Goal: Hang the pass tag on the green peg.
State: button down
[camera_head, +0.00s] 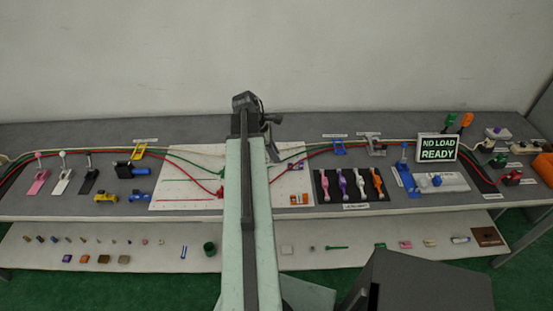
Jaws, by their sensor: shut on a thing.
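A green peg (450,120) stands upright at the back right, behind the display sign, with an orange peg (466,121) just to its right. My gripper (276,120) is at the far end of my raised arm, near the middle of the bench and well left of the green peg. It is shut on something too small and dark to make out. I cannot pick out the pass tag for certain in this view. My arm hides the bench behind it.
A display (437,148) reading "NO LOAD READY" stands in front of the pegs. Cables run along the back. A lower shelf (130,246) holds several small parts. The rear wall is bare.

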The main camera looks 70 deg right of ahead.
aim_at(271, 160)
notch_tip(271, 160, down, 3)
jog(key=b, duration=0.3)
jog(key=shift+w, duration=0.1)
jog(key=shift+w+r+p, duration=0.1)
jog(key=shift+r+p, duration=0.15)
jog(key=shift+p, duration=0.05)
jog(key=shift+f+b, duration=1.5)
jog(key=shift+f+b, duration=0.75)
jog(key=shift+f, duration=0.1)
jog(key=shift+f+b, duration=0.65)
jog(key=shift+b, duration=0.1)
jog(key=shift+f, duration=0.1)
